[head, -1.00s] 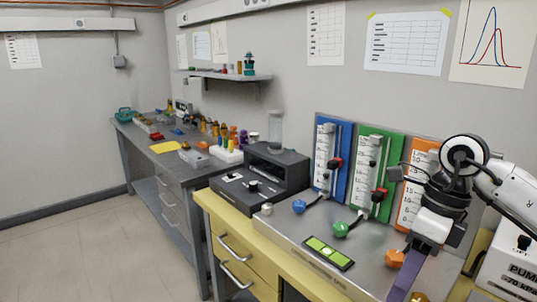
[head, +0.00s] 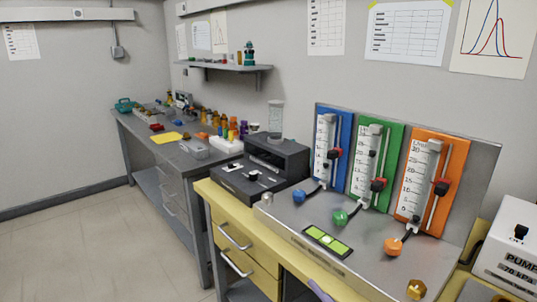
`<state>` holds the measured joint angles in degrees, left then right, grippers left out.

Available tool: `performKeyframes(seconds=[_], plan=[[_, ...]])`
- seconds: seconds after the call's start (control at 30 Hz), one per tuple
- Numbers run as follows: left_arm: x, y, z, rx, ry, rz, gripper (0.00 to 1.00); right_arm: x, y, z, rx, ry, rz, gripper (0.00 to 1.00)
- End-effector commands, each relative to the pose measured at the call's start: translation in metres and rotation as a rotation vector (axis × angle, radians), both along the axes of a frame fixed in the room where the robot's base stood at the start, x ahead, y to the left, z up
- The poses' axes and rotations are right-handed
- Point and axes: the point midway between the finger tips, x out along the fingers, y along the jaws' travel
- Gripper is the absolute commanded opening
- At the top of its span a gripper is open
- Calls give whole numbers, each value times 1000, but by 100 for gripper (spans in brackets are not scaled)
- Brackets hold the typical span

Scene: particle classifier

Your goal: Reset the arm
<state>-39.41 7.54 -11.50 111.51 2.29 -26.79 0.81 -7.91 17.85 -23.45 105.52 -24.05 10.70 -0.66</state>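Only a small purple piece (head: 319,291), which looks like part of my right gripper, shows at the bottom edge of the head view, in front of the yellow bench. Its fingers are otherwise out of frame, so I cannot tell whether they are open or shut. My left gripper and arm are not in view. The blue panel (head: 345,134), green panel (head: 392,142) and orange panel (head: 455,150) stand upright at the back of the metal plate. The blue knob (head: 299,196), green knob (head: 340,217) and orange knob (head: 392,246) are uncovered.
A white pump box (head: 508,262) stands at the right edge. A brass knob (head: 416,289) sits near the plate's front. A level (head: 328,241) lies on the plate. A dark machine (head: 263,168) stands left of the panels. A grey bench (head: 150,140) with bottles is farther back.

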Motion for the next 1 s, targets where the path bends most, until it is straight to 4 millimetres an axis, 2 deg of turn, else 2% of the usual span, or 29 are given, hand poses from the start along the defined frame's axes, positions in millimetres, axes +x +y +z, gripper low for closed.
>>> performKeyframes(seconds=[0.03, 0.13, 0.2, 0.3, 0.4, 0.5, 0.6, 1.0], plan=[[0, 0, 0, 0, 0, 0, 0, -10, -16, -35, 56, 149, -75, 51], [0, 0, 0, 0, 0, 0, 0, -37, -45, -102, 140, 422, -207, 51], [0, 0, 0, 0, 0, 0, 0, -64, -60, -145, 189, 599, -285, 51], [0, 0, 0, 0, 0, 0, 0, -108, -76, -194, 244, 816, -375, 51], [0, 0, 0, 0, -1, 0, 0, -148, -84, -227, 283, 980, -438, 51], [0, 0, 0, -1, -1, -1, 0, -176, -88, -246, 307, 1086, -477, 51], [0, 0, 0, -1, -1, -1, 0, -191, -89, -255, 318, 1138, -494, 51], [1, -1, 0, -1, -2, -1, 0, -194, -90, -257, 318, 1149, -498, 51]])
